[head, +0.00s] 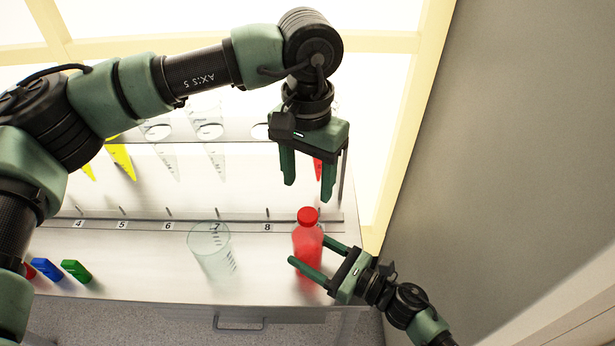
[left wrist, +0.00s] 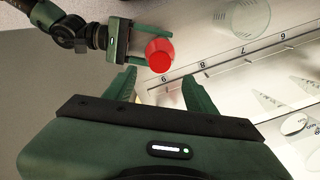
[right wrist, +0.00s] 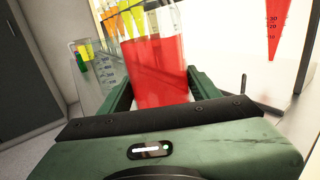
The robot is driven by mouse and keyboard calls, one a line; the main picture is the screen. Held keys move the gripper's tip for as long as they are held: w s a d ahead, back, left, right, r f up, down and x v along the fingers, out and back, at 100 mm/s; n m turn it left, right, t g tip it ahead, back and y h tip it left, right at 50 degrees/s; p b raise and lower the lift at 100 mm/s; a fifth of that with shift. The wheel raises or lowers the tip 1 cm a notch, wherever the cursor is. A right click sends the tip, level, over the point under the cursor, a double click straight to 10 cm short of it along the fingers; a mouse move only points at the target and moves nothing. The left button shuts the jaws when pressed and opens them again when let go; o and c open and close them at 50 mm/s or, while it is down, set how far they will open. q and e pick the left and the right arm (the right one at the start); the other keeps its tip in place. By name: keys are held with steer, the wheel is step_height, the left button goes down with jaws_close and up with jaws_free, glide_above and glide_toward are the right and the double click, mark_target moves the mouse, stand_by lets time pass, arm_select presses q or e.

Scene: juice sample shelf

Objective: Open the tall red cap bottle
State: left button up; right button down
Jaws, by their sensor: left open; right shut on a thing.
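The tall red bottle (head: 306,247) stands upright near the right end of the counter, with its red cap (head: 307,216) on top. My right gripper (head: 308,257) is shut on the bottle's body from the right. In the right wrist view the bottle (right wrist: 160,75) fills the space between the fingers. My left gripper (head: 308,190) is open and empty, pointing down above and behind the cap, apart from it. In the left wrist view the cap (left wrist: 160,55) lies beyond the open left fingers (left wrist: 157,88).
A clear measuring beaker (head: 212,252) stands left of the bottle. Red, blue (head: 47,269) and green (head: 76,270) blocks lie at the counter's left. A rack (head: 240,146) with several cones, some yellow, stands behind. A grey wall (head: 510,130) is at the right.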

mark_target(307, 214)
arm_select(q)
steer(key=shift+m, duration=1.1)
steer(key=shift+f+m, duration=0.3)
step_height(307, 214, down, 7)
steer(key=shift+f, duration=0.2)
arm_select(e)
steer(key=shift+r, duration=0.1)
